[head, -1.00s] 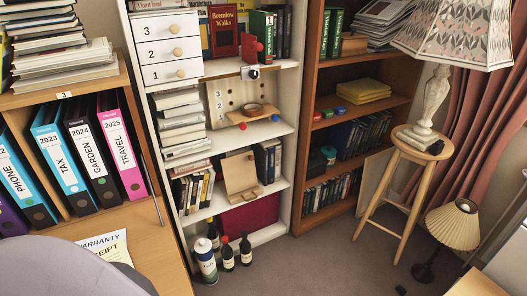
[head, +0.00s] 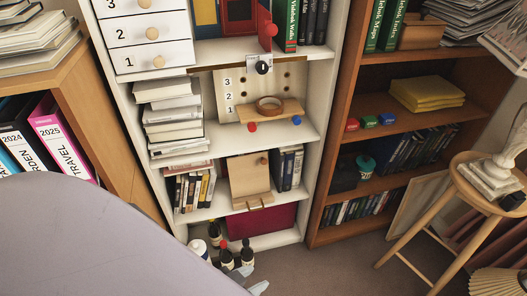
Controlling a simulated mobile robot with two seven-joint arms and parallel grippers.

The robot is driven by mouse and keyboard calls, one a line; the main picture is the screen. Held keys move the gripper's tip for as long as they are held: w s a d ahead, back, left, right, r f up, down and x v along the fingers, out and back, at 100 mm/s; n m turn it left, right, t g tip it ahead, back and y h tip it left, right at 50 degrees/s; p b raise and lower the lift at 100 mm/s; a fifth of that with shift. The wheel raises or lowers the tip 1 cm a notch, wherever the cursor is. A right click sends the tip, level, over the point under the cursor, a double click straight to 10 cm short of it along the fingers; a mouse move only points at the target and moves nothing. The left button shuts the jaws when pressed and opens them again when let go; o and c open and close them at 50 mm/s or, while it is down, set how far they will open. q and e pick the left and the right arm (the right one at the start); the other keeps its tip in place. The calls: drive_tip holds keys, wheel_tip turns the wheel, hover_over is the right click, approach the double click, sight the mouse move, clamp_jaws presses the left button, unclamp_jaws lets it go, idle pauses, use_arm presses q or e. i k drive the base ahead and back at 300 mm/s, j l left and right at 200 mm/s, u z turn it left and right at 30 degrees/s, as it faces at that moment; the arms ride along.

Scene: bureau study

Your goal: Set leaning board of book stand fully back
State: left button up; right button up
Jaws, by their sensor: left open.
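The book stand (head: 249,178) is on a lower shelf of the white bookcase, between slim upright books on its left and dark blue books on its right. Its pale wooden board leans back and has a small round brown knob (head: 264,161) near the upper right. A narrow ledge (head: 258,204) juts out at its foot. How far back the board leans is hard to tell from here. Only a pale tip of my left gripper (head: 258,287) shows at the bottom edge, open, below and apart from the stand. My right gripper is out of view.
Bottles (head: 226,258) stand on the floor before the bookcase. Above the stand, a pegged board (head: 262,92) holds a small shelf with a tape ring (head: 270,104). A large grey curved surface (head: 80,230) covers the lower left.

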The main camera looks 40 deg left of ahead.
sight(249, 175)
drive_tip(key=i+u, duration=0.2)
drive_tip(key=i, duration=0.35)
drive_tip(key=i+l+u, duration=0.2)
drive_tip(key=i, duration=0.35)
drive_tip(key=i+j+u, duration=0.2)
drive_tip(key=k+l, duration=0.1)
